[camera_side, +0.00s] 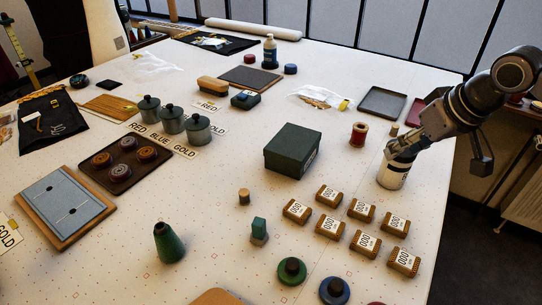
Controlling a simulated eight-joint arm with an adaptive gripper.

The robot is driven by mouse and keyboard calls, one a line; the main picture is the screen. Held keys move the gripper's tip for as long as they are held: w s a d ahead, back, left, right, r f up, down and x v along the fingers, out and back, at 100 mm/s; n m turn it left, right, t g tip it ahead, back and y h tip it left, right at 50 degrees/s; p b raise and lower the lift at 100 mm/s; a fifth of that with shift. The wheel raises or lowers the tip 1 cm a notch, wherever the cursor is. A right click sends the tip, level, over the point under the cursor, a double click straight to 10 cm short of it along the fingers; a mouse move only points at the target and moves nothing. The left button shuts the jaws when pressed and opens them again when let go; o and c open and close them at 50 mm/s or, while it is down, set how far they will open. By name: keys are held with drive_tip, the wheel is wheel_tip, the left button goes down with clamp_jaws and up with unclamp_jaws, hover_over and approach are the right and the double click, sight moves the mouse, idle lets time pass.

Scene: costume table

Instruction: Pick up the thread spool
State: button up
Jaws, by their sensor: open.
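A small thread spool (358,134) with red thread and brownish ends stands upright on the white table, right of the middle and behind the dark green box. My gripper (392,150) reaches in from the right, at the end of my dark arm. It is open, with its fingers near the top of a white and dark cylindrical can (394,172). I cannot tell whether the fingers touch the can. The spool stands apart from my gripper, to its left.
A dark green box (292,150) stands left of the spool. Several numbered brown blocks (329,227) lie in front. A clear bag (318,101) and grey tray (382,103) lie behind. Lidded pots (172,121) and a brown tray (124,181) stand left.

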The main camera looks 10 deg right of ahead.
drive_tip(key=w+a+g, duration=0.1)
drive_tip(key=w+a, duration=0.1)
drive_tip(key=a, duration=0.5)
drive_tip(key=w+a, duration=0.3)
drive_tip(key=a, duration=0.4)
drive_tip(key=n, duration=0.1)
approach(244, 193)
drive_tip(key=x, duration=0.4)
drive_tip(key=shift+w+r, duration=0.15)
drive_tip(key=shift+w, duration=0.2)
drive_tip(key=shift+s+x, duration=0.2)
drive_tip(key=shift+x, duration=1.15)
drive_tip(key=shift+s+x, duration=0.15)
drive_tip(key=shift+x, duration=1.15)
drive_tip(key=c, duration=0.9)
